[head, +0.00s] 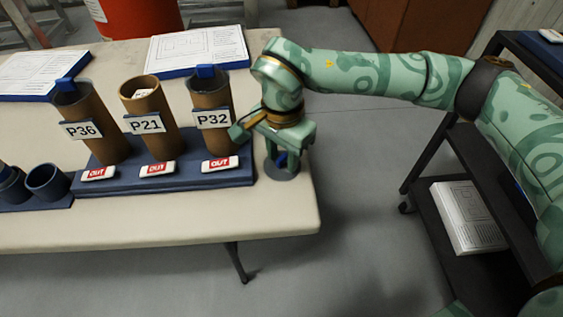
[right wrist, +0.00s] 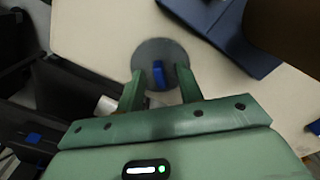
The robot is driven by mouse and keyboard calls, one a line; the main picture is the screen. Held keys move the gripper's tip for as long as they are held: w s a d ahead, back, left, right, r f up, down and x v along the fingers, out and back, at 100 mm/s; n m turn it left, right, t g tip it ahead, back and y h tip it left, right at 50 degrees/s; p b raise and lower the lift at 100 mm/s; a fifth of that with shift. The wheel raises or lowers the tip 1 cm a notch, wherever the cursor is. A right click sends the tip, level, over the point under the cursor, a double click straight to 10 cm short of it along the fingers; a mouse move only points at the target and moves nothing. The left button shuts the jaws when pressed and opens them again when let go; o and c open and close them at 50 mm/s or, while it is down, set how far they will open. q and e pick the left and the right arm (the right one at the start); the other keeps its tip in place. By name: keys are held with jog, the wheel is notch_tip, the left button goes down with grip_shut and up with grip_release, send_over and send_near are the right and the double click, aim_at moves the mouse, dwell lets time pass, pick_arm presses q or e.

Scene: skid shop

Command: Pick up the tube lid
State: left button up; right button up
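The tube lid (head: 284,172) is a grey round disc with a blue handle, lying flat near the right end of the table. In the right wrist view the lid (right wrist: 151,50) is just beyond the fingertips. My right gripper (head: 283,158) points down over the lid. In the right wrist view its fingers (right wrist: 160,77) are spread, with the blue handle between them and a gap on the left side. It looks open, and contact on the right side is unclear. In the head view the gripper partly hides the handle. My left gripper is not in view.
Three brown tubes labelled P36 (head: 85,115), P21 (head: 150,115) and P32 (head: 211,110) stand in a blue rack (head: 190,178) close left of the gripper. P36 and P32 have blue-handled tops; P21 is open. A dark cart (head: 440,160) stands right of the table.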

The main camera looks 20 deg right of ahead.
grip_shut()
jog(key=shift+r, duration=0.1)
